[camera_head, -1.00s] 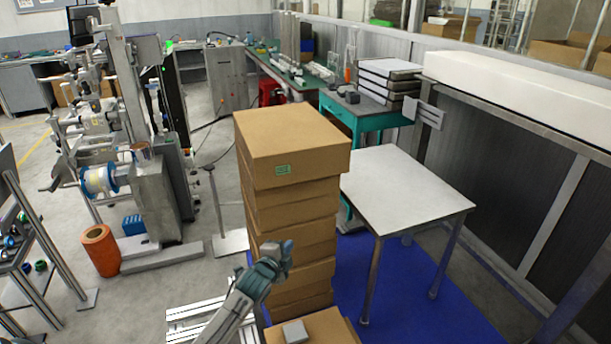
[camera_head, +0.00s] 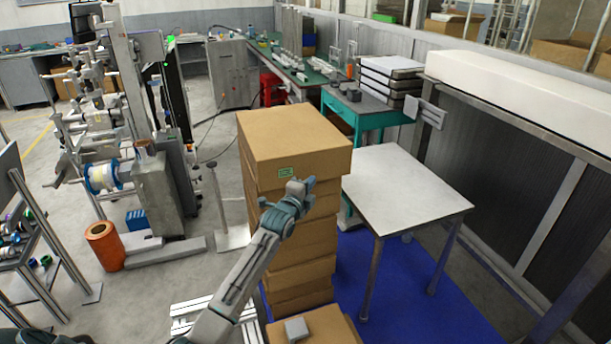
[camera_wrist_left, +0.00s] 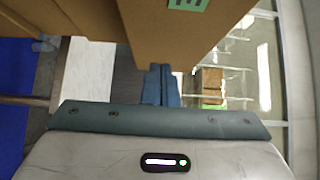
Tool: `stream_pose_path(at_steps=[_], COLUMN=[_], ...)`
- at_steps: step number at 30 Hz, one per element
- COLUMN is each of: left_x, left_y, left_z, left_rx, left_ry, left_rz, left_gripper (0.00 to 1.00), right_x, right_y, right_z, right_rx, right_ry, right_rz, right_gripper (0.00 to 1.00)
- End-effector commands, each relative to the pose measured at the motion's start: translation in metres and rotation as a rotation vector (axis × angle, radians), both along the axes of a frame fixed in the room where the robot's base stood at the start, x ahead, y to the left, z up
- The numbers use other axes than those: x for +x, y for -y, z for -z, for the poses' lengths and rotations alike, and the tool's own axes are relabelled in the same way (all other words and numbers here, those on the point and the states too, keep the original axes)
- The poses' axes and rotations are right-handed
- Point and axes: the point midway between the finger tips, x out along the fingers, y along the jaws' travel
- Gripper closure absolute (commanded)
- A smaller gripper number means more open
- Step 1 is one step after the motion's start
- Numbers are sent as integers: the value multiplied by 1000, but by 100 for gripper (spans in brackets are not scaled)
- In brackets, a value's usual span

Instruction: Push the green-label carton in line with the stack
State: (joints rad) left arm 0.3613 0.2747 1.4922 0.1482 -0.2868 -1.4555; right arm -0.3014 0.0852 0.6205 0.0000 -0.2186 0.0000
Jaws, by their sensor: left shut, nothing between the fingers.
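The green-label carton (camera_head: 295,142) is the top box of a tall stack of brown cartons (camera_head: 313,236). Its small green label (camera_head: 286,172) faces me, and its right side juts out a little past the carton below. My left gripper (camera_head: 303,187) is shut and empty, just below the label in the head view, in front of the stack; I cannot tell if it touches. In the left wrist view the shut fingers (camera_wrist_left: 160,84) point ahead under a carton face (camera_wrist_left: 165,32) with part of the green label (camera_wrist_left: 188,4) at the top. My right gripper is out of view.
A white-topped table (camera_head: 405,190) stands right of the stack on a blue mat (camera_head: 400,290). A lower carton (camera_head: 325,328) with a small grey block (camera_head: 296,329) on it is in front. A machine with reels (camera_head: 105,177) stands left.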

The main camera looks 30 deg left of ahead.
Motion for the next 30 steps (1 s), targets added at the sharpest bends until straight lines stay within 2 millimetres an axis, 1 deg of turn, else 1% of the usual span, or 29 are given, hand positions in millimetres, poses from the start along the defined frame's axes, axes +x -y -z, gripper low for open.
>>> stream_pose_path(at_steps=[1, 6, 15, 20, 23, 30], left_x=[5, 15, 18, 18, 21, 34], left_y=[-8, -19, -23, -23, -26, -41], left_z=[-3, -1, 0, 1, 3, 8], left_rx=[2, 0, 0, 1, 2, 1], left_ry=[-2, -1, 0, 0, 1, 2], left_rz=[-3, -1, -1, -2, -2, -3], left_gripper=[100, 100, 100, 100, 100, 100], right_x=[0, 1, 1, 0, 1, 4], right_y=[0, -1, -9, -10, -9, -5], right_z=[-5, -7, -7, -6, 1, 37], right_rx=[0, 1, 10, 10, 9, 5], right_ry=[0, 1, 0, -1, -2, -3], right_rz=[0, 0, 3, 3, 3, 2], right_gripper=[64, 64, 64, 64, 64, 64])
